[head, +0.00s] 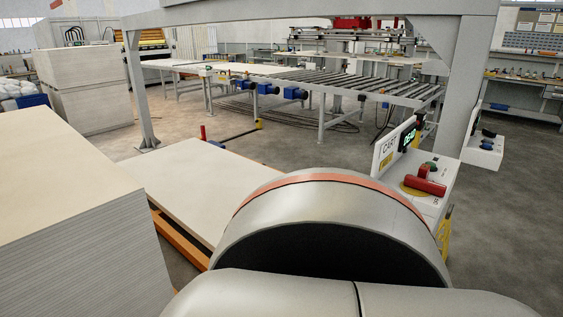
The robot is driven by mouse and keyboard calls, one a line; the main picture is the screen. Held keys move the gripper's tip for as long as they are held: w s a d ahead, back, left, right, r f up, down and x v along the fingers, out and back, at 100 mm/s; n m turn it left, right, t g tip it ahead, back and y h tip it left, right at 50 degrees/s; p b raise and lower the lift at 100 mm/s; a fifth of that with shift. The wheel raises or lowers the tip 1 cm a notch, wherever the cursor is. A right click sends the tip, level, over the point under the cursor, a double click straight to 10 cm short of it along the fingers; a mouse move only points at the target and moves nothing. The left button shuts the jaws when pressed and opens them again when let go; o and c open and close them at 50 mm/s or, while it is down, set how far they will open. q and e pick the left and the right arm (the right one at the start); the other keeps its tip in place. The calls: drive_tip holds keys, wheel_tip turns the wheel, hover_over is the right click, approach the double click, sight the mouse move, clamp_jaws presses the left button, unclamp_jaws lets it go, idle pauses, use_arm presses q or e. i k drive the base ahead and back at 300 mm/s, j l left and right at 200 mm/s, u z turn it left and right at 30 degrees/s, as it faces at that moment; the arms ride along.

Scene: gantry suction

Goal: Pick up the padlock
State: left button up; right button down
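I cannot make out a padlock for certain. A red handle-like part (425,182) sits over a yellow disc on the sloped top of a grey control box (432,203) at right of centre; whether a padlock hangs there I cannot tell. The box has a green button (430,166) and an upright panel (391,147) marked "CART" with a green lit display (409,138). My large grey arm link with an orange band fills the lower middle and hides part of the box's left side. Neither gripper shows.
A tall stack of pale boards (70,215) stands at the left. A low orange cart (178,238) bears a pale board (190,185). A grey gantry post (462,85) rises behind the control box, with a small button box (483,150) beside it. A roller conveyor (375,85) lies beyond.

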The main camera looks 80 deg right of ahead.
sight(423, 171)
drive_tip(key=z, duration=3.55)
drive_tip(key=i+l, duration=0.45)
drive_tip(key=l, duration=0.25)
